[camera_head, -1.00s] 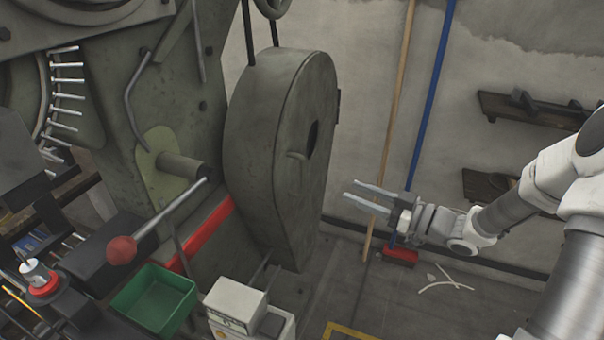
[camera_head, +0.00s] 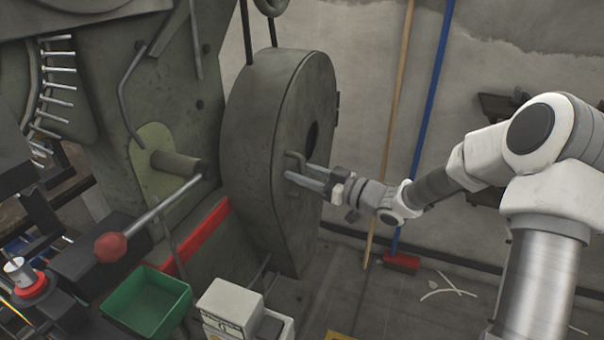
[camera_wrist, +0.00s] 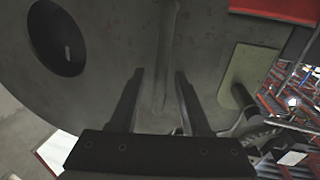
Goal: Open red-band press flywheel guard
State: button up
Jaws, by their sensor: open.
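The flywheel guard (camera_head: 262,150) is a large grey-green rounded housing on the press side, and it looks closed. A small bar handle (camera_head: 292,160) stands out from its face beside a dark oval hole (camera_head: 311,143). A red band (camera_head: 202,238) runs along the press base left of the guard. My gripper (camera_head: 298,170) is open at the handle, fingers pointing left toward the guard. In the wrist view the guard face (camera_wrist: 105,40) fills the background, and a vertical bar (camera_wrist: 166,60) shows between the open fingers (camera_wrist: 159,75). I cannot tell whether they touch it.
A lever with a red knob (camera_head: 111,247), a green bin (camera_head: 150,303) and a white control box (camera_head: 230,305) stand left and in front. A wooden pole (camera_head: 390,120) and a blue-handled broom (camera_head: 428,120) lean on the wall behind my arm. The floor right of the guard is mostly clear.

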grip_shut()
dwell(1.4)
